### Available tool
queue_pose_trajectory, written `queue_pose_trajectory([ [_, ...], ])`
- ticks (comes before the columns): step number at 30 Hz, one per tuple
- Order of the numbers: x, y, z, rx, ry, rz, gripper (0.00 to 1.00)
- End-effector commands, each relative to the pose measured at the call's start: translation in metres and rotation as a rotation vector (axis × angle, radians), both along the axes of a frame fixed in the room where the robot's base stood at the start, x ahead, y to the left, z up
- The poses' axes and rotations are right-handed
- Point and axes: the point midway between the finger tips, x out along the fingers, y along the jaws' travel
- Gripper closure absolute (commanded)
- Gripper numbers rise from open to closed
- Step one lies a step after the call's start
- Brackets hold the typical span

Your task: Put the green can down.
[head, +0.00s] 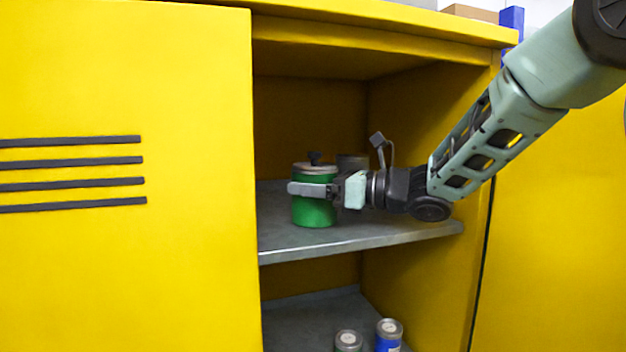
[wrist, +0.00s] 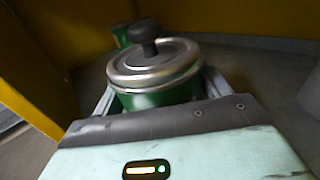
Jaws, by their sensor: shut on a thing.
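The green can (head: 314,212) has a silver lid with a black knob. In the head view it is upright at the upper grey shelf (head: 400,238) inside the yellow cabinet. I cannot tell for sure whether its base touches the shelf. My gripper (head: 312,188) reaches in from the right and is shut around the can's upper body. In the wrist view the can (wrist: 155,98) sits between the two fingers (wrist: 158,100), its lid and knob facing up. The far side of the can is hidden.
Another green can (wrist: 121,36) and a silver-topped can (wrist: 312,92) show in the wrist view. Two cans (head: 388,335) stand on the lower shelf. A yellow door (head: 120,260) covers the left; the shelf's front is clear.

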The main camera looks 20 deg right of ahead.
Motion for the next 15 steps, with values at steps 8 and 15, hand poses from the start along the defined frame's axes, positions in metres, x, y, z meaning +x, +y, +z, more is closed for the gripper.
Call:
queue_pose_trajectory([
  [8, -0.0004, 0.0, -0.0017, 0.002, -0.004, 0.0, 0.61],
  [15, -0.0003, 0.0, -0.0035, 0.0, -0.001, 0.0, 0.03],
])
